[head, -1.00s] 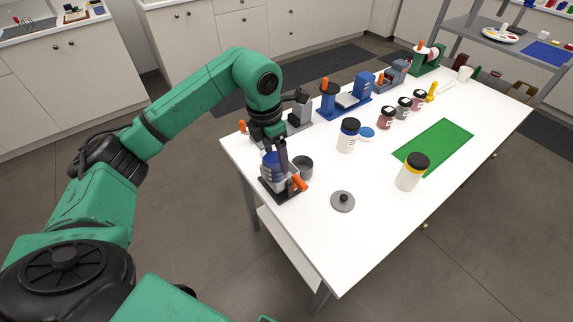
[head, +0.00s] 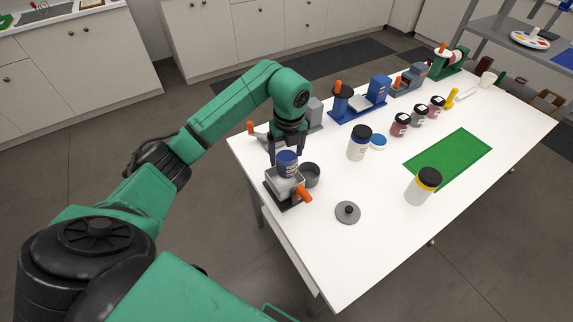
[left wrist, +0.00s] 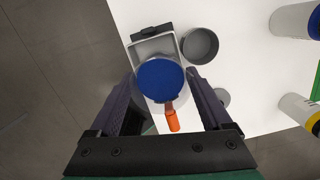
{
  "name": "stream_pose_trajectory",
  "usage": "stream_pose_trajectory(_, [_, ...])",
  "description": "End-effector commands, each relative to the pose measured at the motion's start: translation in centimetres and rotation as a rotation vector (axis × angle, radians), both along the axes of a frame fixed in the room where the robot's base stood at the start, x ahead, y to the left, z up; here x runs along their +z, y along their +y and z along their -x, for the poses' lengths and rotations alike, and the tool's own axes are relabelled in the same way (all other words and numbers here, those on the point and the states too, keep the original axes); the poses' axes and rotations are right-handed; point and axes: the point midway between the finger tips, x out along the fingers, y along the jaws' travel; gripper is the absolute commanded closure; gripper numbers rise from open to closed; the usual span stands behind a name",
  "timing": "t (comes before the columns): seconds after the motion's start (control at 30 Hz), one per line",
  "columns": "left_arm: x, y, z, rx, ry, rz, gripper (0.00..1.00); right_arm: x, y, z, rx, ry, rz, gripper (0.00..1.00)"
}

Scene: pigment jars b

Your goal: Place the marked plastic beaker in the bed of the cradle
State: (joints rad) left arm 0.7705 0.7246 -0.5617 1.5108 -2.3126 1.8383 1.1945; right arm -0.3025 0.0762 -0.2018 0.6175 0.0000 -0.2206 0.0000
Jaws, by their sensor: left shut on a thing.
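My left gripper (head: 288,157) points down near the table's left end and is shut on a blue-topped container (head: 287,163), which seems to be the marked beaker. In the left wrist view its round blue top (left wrist: 160,80) shows between my fingers, with a pale, see-through-looking rim below it. It is upright over a grey, open tray-like cradle (head: 271,187) with a black base and an orange handle (head: 304,194). Whether the container touches the bed cannot be told, as its lower part hides the bed. My right gripper is not in view.
A grey round pot (head: 311,175) stands close beside the cradle, and a grey knobbed lid (head: 348,212) lies in front. A dark-capped bottle (head: 358,147), a yellow-banded bottle (head: 420,190), a green mat (head: 450,157) and a blue device (head: 358,106) are further right. The table's near side is clear.

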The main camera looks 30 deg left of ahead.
Motion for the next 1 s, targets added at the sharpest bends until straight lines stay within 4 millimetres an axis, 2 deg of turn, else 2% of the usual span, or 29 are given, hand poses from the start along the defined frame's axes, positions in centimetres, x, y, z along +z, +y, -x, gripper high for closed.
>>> stream_pose_trajectory(0.17, [-1.8, -0.1, 0.0, -0.001, 0.0, 0.001, 0.87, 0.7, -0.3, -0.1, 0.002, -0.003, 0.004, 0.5])
stream_pose_trajectory(0.3, [-4.6, -0.1, 0.1, 0.0, 0.003, 0.002, 0.87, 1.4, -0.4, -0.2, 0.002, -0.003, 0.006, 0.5])
stream_pose_trajectory(0.4, [-5.7, -0.1, 0.0, -0.002, -0.001, 0.002, 0.87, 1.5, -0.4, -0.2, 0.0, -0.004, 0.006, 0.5])
stream_pose_trajectory(0.7, [-6.3, 0.0, 0.0, -0.002, -0.002, 0.0, 0.87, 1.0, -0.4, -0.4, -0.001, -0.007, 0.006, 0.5])
stream_pose_trajectory(0.73, [-6.1, 0.0, 0.0, -0.002, -0.002, 0.0, 0.06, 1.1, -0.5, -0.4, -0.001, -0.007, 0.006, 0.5])
stream_pose_trajectory(0.77, [-6.1, 0.0, 0.0, -0.002, -0.002, 0.0, 0.0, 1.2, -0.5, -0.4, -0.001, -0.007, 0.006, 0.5])
stream_pose_trajectory(1.0, [-6.0, 0.0, 0.0, -0.002, -0.002, 0.0, 0.0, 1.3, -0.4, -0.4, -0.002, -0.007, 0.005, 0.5])
